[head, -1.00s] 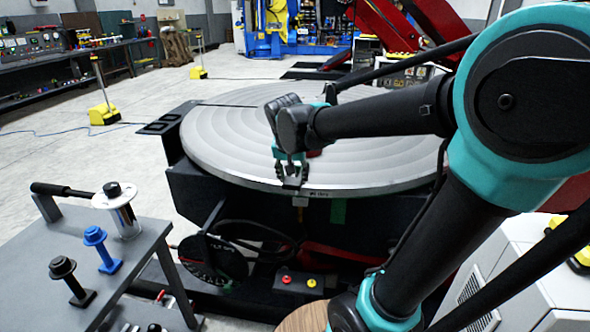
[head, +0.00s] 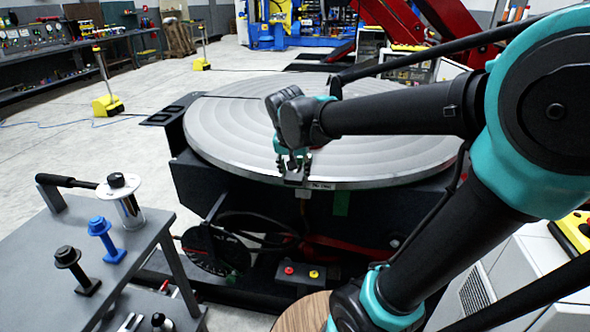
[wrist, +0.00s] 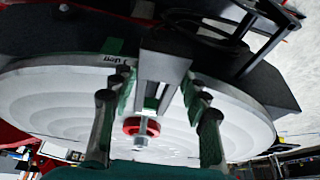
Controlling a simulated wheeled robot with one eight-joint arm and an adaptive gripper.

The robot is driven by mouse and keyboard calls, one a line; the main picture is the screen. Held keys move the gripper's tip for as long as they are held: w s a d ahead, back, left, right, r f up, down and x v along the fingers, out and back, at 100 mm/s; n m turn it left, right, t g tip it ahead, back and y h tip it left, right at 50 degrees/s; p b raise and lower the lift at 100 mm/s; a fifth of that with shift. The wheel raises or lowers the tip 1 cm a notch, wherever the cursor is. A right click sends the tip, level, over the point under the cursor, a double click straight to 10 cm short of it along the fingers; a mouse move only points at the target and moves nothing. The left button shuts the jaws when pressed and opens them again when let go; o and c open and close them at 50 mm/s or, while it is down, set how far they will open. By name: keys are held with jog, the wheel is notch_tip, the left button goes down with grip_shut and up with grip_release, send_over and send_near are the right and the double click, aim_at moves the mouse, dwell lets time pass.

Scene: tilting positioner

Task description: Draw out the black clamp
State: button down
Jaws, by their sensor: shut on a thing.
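The black clamp (wrist: 165,66), a dark grey slotted bar, is at the near rim of the big round table (head: 385,145). It shows small in the head view (head: 294,179). My gripper (head: 293,164) comes down over it from above. In the wrist view my gripper (wrist: 157,90) has a finger on each side of the bar and is shut on it. A red ring (wrist: 141,126) with a grey bolt end shows between the fingers. I cannot tell how far the clamp sits in the table, since the fingers hide part of it.
A grey bench (head: 150,230) at the left holds a silver piece (head: 125,200), a blue piece (head: 106,239) and a black piece (head: 77,270). A control box (head: 300,274) with red and yellow buttons is below the table. The tabletop looks clear.

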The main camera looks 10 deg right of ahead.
jog(key=s+a, duration=0.2)
jog(key=s, duration=0.4)
jog(key=shift+s, duration=0.35)
dwell(0.8)
jog(key=shift+s+a, duration=0.15)
jog(key=shift+s, duration=0.1)
dwell(0.5)
notch_tip(320, 180, up, 7)
dwell(1.0)
